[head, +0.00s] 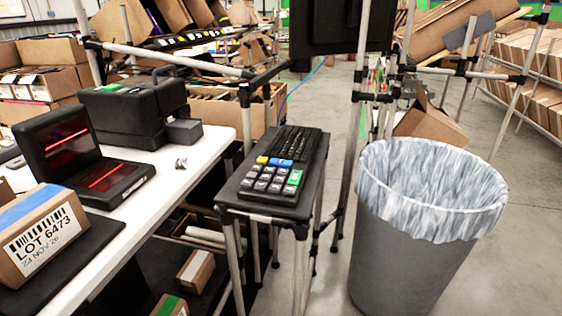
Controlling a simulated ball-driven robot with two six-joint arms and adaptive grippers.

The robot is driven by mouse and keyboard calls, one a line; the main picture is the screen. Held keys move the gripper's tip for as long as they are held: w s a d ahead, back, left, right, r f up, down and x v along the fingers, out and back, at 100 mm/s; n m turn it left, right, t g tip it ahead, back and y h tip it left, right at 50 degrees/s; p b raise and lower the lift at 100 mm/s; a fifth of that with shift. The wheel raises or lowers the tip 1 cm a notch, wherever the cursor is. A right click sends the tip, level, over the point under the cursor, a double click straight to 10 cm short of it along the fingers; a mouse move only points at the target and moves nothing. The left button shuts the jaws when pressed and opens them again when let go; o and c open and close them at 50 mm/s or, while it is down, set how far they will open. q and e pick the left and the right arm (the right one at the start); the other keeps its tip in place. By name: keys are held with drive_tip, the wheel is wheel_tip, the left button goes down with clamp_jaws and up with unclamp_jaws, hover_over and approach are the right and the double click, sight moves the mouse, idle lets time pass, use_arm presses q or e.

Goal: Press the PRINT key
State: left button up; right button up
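A black keyboard with a keypad (272,176) lies on a small dark stand (262,212) in the middle of the head view. The keypad has several pale grey keys, a yellow key (262,160), blue keys (280,162) and a green key (295,177) at its right side. The key lettering is too small to read, so I cannot tell which one says PRINT. Neither of my grippers shows in this view, and nothing covers the keypad.
A grey bin (405,270) with a liner stands right of the stand. The white table (180,180) at left holds a scanner (85,160), a black printer-like machine (135,110) and a labelled carton (40,235). Metal poles (360,90) rise behind.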

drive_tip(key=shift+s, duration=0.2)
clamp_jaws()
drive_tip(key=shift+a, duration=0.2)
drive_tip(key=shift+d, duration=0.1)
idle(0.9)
